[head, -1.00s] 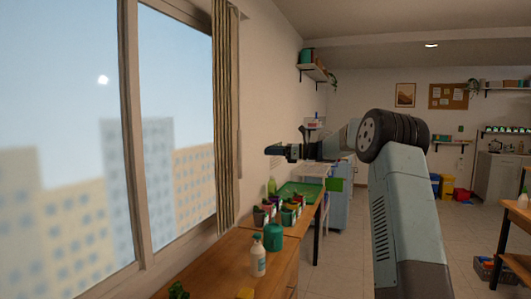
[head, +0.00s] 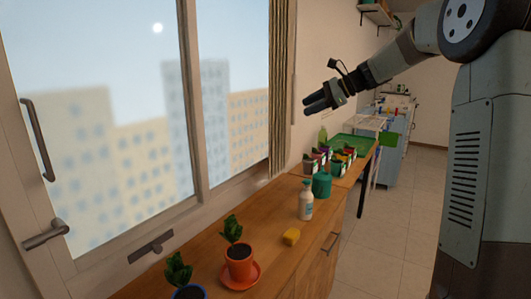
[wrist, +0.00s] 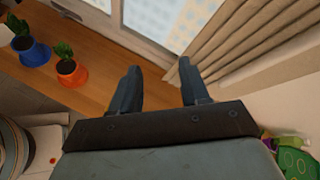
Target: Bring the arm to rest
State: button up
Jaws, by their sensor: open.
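My arm reaches in from the right side of the head view.
Several small pots and a green tray (head: 352,146) stand farther back. Floor (head: 345,245) right of the counter is clear.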

jog(key=s+d+f+n+h, duration=0.2)
jog(key=s+n, duration=0.3)
jog(key=s, duration=0.9)
jog(key=s+d+f+n+t+h, duration=0.1)
jog(key=s+d+f+n+h, duration=0.2)
jog(key=s, duration=1)
jog(key=s+d+f+n+h, duration=0.3)
jog(key=s+f+n+h, duration=0.3)
jog(key=s, duration=0.8)
jog(key=shift+s+d+n, duration=0.15)
jog(key=shift+s+n, duration=0.2)
jog(key=shift+n, duration=0.55)
